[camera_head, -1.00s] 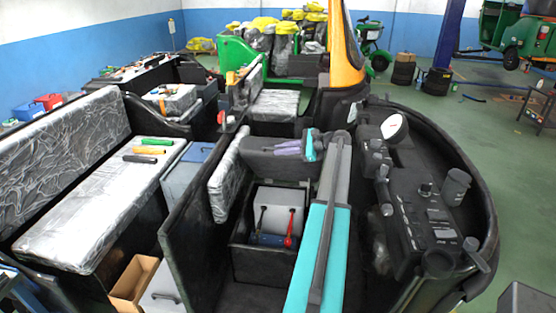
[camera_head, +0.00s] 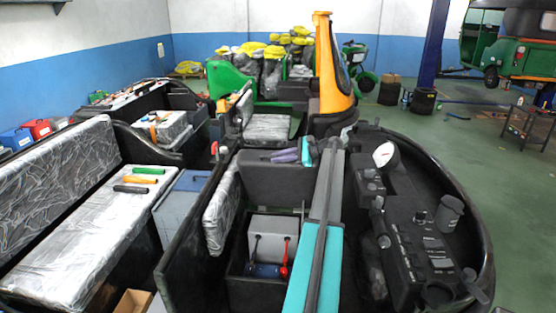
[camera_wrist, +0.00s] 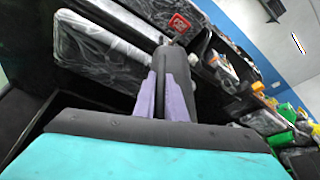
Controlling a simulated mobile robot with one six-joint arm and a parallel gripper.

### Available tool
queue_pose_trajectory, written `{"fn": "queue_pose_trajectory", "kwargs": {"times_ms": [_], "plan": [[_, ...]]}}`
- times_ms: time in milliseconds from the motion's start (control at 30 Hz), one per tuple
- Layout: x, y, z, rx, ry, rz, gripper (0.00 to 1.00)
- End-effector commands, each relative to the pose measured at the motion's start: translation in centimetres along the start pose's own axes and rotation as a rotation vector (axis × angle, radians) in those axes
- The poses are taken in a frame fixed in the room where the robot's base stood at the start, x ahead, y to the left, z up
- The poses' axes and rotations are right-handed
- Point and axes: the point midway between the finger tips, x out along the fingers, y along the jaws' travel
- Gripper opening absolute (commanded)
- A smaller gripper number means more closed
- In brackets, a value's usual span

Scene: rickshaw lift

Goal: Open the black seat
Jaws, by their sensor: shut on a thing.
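The black seat (camera_head: 275,184) is a dark cushion raised on edge in the middle of the rickshaw in the head view. The open compartment (camera_head: 238,292) below it shows. My gripper (camera_head: 286,156) has purple fingers and is shut on the seat's upper edge. In the wrist view, my gripper (camera_wrist: 163,88) has its fingers on either side of the seat (camera_wrist: 174,56). My teal and grey arm hides the seat's right end in the head view.
The compartment holds a grey box (camera_head: 273,226), a red-handled tool (camera_head: 284,262) and a blue item (camera_head: 265,270). A silver-wrapped backrest (camera_head: 221,210) stands close left of the seat. The dashboard (camera_head: 415,235) is on the right.

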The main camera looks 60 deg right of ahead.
Motion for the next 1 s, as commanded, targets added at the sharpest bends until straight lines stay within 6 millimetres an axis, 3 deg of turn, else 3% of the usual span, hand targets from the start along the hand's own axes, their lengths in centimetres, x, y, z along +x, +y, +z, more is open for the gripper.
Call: {"fn": "queue_pose_trajectory", "kwargs": {"times_ms": [233,267,300,1000], "plan": [[0.01,0.12,0.12,-0.001,-0.001,0.002,0.0],[0.01,0.12,0.12,-0.001,-0.001,0.002,0.12],[0.0,0.12,0.12,-0.001,-0.001,0.002,0.18],[0.74,0.04,0.87,-0.004,-0.006,0.012,0.18]]}}
